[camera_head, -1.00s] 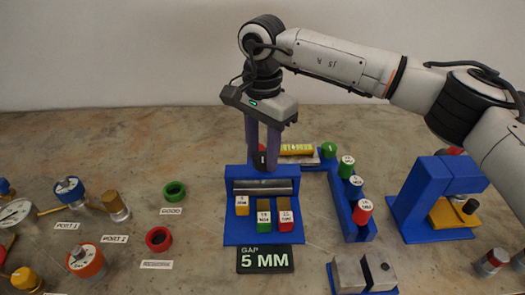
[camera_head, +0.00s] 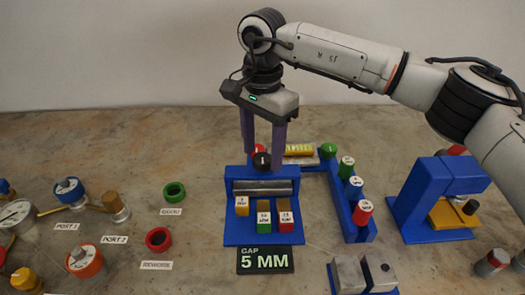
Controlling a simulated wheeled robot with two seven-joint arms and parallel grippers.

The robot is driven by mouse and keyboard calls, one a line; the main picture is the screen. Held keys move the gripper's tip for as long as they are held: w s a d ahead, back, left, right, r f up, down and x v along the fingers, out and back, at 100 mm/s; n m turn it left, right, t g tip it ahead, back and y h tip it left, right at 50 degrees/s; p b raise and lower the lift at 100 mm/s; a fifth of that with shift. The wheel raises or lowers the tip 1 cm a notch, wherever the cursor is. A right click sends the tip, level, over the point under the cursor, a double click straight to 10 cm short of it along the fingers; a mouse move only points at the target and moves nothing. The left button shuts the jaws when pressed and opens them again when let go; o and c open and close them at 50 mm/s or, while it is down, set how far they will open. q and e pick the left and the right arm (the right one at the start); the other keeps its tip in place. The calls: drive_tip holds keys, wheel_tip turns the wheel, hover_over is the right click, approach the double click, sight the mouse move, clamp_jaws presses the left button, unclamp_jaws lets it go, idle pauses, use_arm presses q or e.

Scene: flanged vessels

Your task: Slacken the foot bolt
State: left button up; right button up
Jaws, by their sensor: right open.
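My right gripper (camera_head: 263,160) hangs fingers-down over the back of a blue fixture (camera_head: 234,225). A grey metal roller or bar (camera_head: 263,187) lies across the fixture in front of the knob. No part is labelled as the foot bolt, so I cannot tell which one it is. My left gripper is out of view.
Yellow, green and red blocks (camera_head: 285,224) stand in the fixture behind a "GAP 5 MM" display (camera_head: 265,260). A blue rack (camera_head: 343,208) with coloured caps and a blue press (camera_head: 419,200) stand right. Green (camera_head: 174,192) and red (camera_head: 158,239) rings and valves lie left.

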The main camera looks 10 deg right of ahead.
sight(263, 158)
wheel_tip(263, 158, up, 9)
drive_tip(key=shift+r, duration=0.2)
drive_tip(key=shift+s+f, duration=0.1)
